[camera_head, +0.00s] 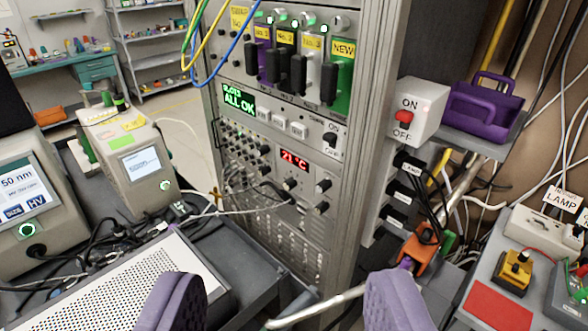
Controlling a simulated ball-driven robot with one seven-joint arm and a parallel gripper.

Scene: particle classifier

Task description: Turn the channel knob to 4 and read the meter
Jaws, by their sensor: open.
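My gripper (284,300) shows as two purple fingers at the bottom, wide apart and empty. A metal equipment rack (358,110) stands in front of it, beyond the fingertips. The rack carries several small black knobs, among them an upper right knob (323,186) and a lower right knob (321,208). A red display (294,160) reads about 21 °C, and a green display (239,100) reads "ALL OK". I cannot tell which knob is the channel knob, and no dial marked with channel numbers is readable. No needle meter is clearly visible.
Instruments with screens, a "50 nm" unit (28,200) and a beige box (140,160), stand at left. A perforated case (150,285) lies front left. An ON/OFF switch box (416,110), a purple holder (484,108) and loose cables crowd the right. A pale rod crosses between the fingers.

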